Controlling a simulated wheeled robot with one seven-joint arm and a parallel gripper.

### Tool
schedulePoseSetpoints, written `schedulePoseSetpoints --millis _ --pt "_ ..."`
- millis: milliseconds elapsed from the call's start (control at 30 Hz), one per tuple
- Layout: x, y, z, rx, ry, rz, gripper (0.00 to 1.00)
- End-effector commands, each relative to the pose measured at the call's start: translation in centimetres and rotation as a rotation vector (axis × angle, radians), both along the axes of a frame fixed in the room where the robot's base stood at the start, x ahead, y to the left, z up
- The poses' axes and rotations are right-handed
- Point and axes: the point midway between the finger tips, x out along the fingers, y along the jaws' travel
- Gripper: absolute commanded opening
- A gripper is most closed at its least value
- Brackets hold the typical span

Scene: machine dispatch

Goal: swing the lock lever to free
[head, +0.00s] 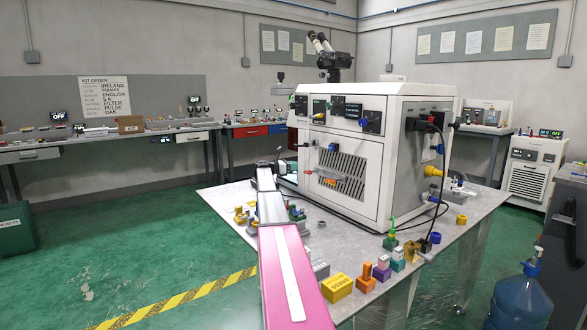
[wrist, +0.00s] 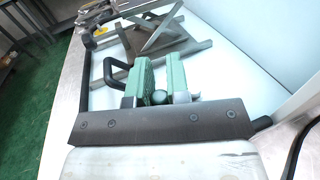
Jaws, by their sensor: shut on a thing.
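In the wrist view my gripper (wrist: 159,72) has two green fingers close together, with a small dark rounded knob (wrist: 158,97) between them near their base. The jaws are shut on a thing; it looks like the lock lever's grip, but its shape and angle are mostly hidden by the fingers. A black looped handle (wrist: 108,72) stands just left of the fingers. In the head view my pink and white arm reaches over the table to the left front of the white machine (head: 342,198); my gripper is too small and covered there to make out.
The grey table (head: 345,243) carries several coloured blocks and fittings along its front, among them a yellow block (head: 337,288) right of my arm. Metal bracket parts (wrist: 160,38) lie beyond the fingers. A black cable (head: 440,170) hangs at the machine's right side.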

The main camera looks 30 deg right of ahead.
Motion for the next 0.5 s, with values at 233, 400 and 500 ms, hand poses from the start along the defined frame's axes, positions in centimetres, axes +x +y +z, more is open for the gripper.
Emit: schedulePoseSetpoints --millis 233,400,500 --pt "0.5 -1.0 0.0 0.000 0.000 -0.218 0.00" --pt "0.3 -1.3 0.0 0.000 0.000 -0.335 0.00" --pt "0.2 -1.5 0.0 0.000 0.000 -0.388 0.00"
